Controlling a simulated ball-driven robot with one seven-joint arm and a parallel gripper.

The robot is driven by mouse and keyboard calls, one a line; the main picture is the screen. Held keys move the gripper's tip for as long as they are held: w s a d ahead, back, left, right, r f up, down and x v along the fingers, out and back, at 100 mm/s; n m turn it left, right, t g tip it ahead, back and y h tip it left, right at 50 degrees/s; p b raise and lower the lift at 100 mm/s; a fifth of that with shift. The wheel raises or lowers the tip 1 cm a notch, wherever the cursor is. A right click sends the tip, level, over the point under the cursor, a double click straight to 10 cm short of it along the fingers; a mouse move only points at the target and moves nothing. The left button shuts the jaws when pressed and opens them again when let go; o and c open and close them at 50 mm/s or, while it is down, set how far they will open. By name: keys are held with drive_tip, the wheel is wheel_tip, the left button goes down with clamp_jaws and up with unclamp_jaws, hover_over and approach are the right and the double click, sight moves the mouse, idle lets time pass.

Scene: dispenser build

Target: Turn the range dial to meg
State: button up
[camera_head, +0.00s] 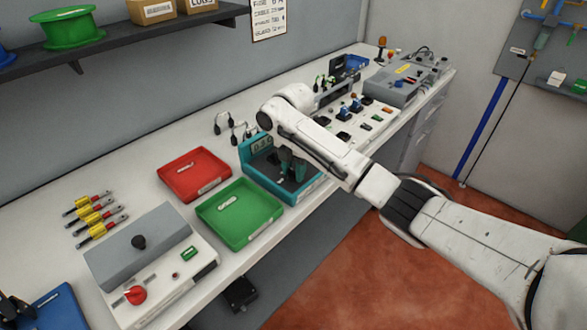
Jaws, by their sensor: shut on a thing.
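My gripper (291,180) reaches down over the meter's front panel, dark fingers pointing downward. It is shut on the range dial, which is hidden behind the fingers. The dial's pointer and its markings cannot be made out, so the setting it stands at cannot be told.
A red tray (163,180) and a green tray (206,220) lie left of the meter. A grey box with a red knob (135,295) stands at the front left. Black leads (234,138) lie behind the meter. A panel with several switches (348,128) stands to the right.

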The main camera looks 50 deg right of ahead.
sight(293, 170)
drive_tip(key=m+p, duration=0.3)
drive_tip(key=m, duration=0.2)
drive_tip(key=shift+r+p, duration=0.2)
drive_tip(key=shift+p, duration=0.2)
drive_tip(key=m+p, duration=0.3)
drive_tip(key=m, duration=0.3)
drive_tip(key=shift+f+m, duration=0.1)
drive_tip(key=shift+m, duration=0.2)
drive_tip(key=o, duration=1)
wheel_tip(293, 170, up, 11)
drive_tip(key=shift+f, duration=0.15)
idle(0.5)
